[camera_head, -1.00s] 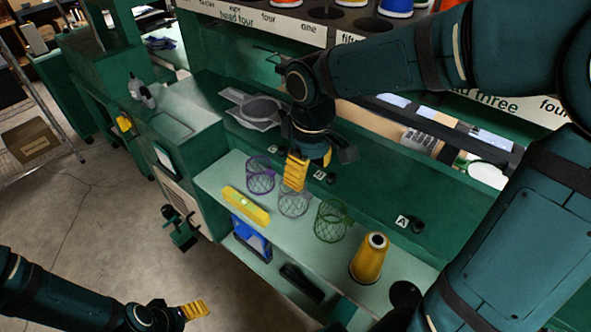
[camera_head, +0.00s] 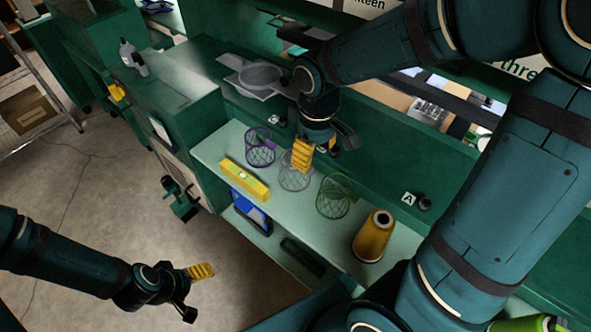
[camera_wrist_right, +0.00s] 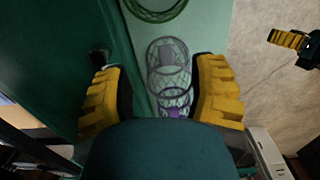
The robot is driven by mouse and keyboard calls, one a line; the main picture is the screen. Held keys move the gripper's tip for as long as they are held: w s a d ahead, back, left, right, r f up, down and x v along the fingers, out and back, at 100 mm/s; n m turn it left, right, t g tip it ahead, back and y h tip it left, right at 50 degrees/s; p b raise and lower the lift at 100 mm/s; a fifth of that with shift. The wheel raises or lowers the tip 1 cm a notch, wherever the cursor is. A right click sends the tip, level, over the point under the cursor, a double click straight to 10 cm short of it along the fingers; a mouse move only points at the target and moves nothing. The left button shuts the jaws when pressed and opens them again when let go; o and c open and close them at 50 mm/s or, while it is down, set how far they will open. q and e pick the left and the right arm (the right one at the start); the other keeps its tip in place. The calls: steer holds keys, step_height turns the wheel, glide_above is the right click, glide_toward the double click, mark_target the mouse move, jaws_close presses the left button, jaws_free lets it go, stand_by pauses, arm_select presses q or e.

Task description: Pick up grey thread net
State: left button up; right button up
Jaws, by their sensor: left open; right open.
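The grey thread net (camera_head: 290,184) is an open wire-mesh cup standing on the pale green shelf (camera_head: 225,146), between a purple net (camera_head: 260,152) and a green net (camera_head: 333,200). My right gripper (camera_head: 302,157) is directly above the grey net, its yellow fingers overlapping the rim in the head view. In the right wrist view, the grey net (camera_wrist_right: 167,54) shows between and beyond the open fingers of my right gripper (camera_wrist_right: 160,98); nothing is gripped. My left gripper (camera_head: 203,272) is open and empty over the floor, away from the shelf.
A yellow level (camera_head: 245,180) lies along the shelf's front edge. A yellow thread cone (camera_head: 374,236) stands right of the green net. A green back wall (camera_head: 385,178) rises close behind the nets. Below is a lower shelf with a blue item (camera_head: 250,212).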

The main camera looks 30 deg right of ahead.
mark_target(311, 170)
steer(key=f, duration=0.1)
steer(key=f+b, duration=0.1)
steer(key=f, duration=0.3)
steer(key=shift+s+a+f, duration=0.1)
steer(key=shift+a, duration=0.2)
steer(key=c, duration=0.9)
